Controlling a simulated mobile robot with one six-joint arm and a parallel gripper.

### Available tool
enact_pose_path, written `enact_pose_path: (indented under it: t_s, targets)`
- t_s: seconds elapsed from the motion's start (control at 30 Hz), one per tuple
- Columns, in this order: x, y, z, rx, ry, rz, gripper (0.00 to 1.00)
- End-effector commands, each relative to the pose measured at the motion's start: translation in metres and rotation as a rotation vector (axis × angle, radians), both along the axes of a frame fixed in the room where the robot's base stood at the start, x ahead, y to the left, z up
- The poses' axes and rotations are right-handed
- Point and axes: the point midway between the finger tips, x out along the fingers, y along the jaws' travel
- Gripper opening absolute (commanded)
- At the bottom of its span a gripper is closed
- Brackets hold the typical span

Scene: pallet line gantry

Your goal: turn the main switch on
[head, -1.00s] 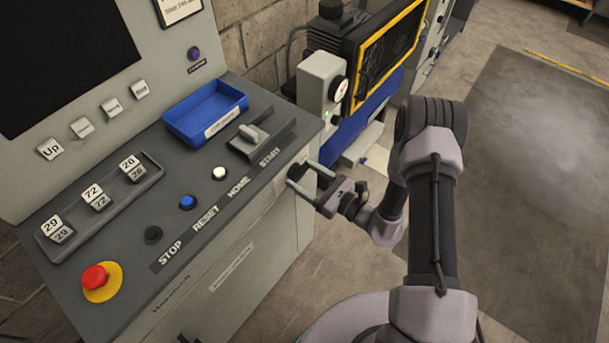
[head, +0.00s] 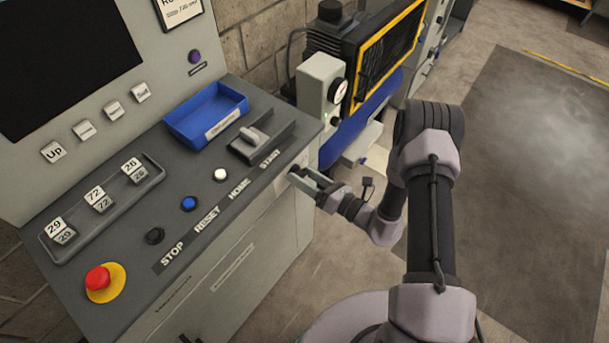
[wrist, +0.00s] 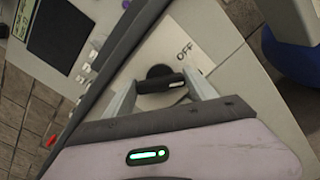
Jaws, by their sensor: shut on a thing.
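The main switch (wrist: 158,72) shows in the wrist view as a round black knob with a black bar handle and a white mark. There the gripper and the console edge hide the switch.
The console top carries a blue tray (head: 207,115), a grey lever (head: 255,137), push buttons and a red emergency stop (head: 98,278). A grey box with a gauge (head: 320,90) stands behind the console's right end. Open floor (head: 530,190) lies to the right.

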Motion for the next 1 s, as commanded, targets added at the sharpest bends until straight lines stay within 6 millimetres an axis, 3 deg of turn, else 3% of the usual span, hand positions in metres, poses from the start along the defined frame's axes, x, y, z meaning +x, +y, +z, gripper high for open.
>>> enact_pose_path:
  t_s: [1.0]
  targets:
    - [0.0007, -0.0010, -0.0038, 0.525, 0.676, 0.000, 0.25]
